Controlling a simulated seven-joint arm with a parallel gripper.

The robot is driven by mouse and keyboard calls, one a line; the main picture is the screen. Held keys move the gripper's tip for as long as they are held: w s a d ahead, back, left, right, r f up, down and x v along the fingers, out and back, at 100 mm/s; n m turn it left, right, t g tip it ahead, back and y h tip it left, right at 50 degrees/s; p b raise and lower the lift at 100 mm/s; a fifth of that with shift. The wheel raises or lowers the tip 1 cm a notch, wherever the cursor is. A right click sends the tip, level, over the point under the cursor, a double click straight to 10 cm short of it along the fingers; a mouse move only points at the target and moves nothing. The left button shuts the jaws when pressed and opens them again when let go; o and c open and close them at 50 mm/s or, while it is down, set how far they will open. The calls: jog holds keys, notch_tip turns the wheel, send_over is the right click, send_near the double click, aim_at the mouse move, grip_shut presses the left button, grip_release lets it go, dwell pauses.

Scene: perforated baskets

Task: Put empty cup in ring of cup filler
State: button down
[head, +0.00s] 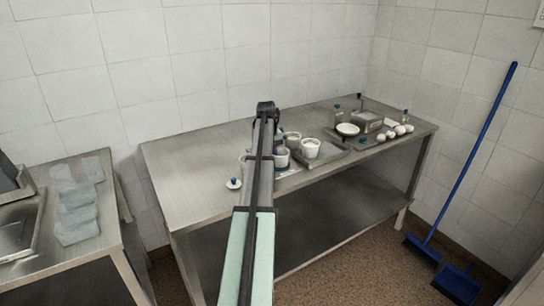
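Several whitish cups stand in the middle of the steel table in the head view. One cup (311,148) is on a shallow metal tray (331,158). Another cup (281,158) and a further one (293,140) are just right of my arm. I cannot tell which cup is empty. A metal box-like device (367,122) stands farther right; I cannot tell whether it is the cup filler, and no ring is clear. My arm rises through the centre to a dark end or joint. My gripper's fingers cannot be made out, and the arm hides part of the cup group.
A white bowl (347,129) and several white round items (390,134) are on the right of the table. A small blue-topped item (234,183) is near the front edge. The table's left part is clear. A blue broom (470,160) leans at the right wall.

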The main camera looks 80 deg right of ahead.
jog(key=shift+f, duration=0.1)
jog(key=c, duration=1.2)
grip_release()
jog(key=shift+o, duration=0.2)
jog(key=shift+r, duration=4)
